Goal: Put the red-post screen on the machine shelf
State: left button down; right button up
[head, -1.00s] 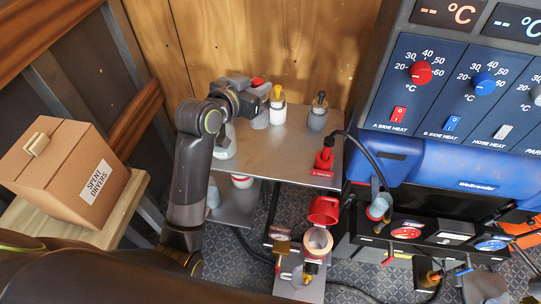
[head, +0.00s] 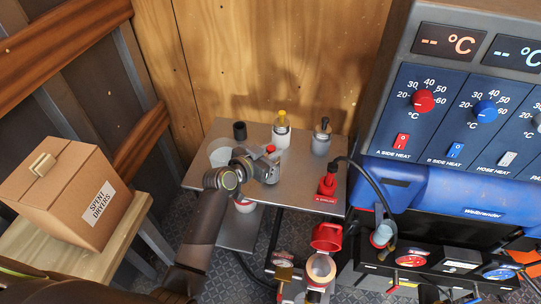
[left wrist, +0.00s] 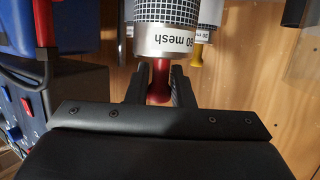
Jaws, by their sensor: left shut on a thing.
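My left gripper (head: 264,165) is shut on the red post (left wrist: 159,80) of a mesh screen. The screen's mesh body (left wrist: 167,22) carries a "mesh" label and extends away from the fingers in the left wrist view. A yellow-post screen (head: 281,132) and a dark-post one (head: 321,138) stand at the back. My right gripper is not in view.
A white tub (head: 220,152) and a black cylinder (head: 239,130) stand at the shelf's left. A red valve-like fitting (head: 327,181) with a black hose is at its right edge. The blue machine (head: 440,186) stands to the right. A cardboard box (head: 62,192) is at left.

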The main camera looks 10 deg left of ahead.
pick_arm(q)
jog(key=shift+f, duration=0.85)
jog(key=shift+f, duration=0.15)
jog(key=c, duration=1.3)
grip_release()
jog(key=shift+o, duration=0.2)
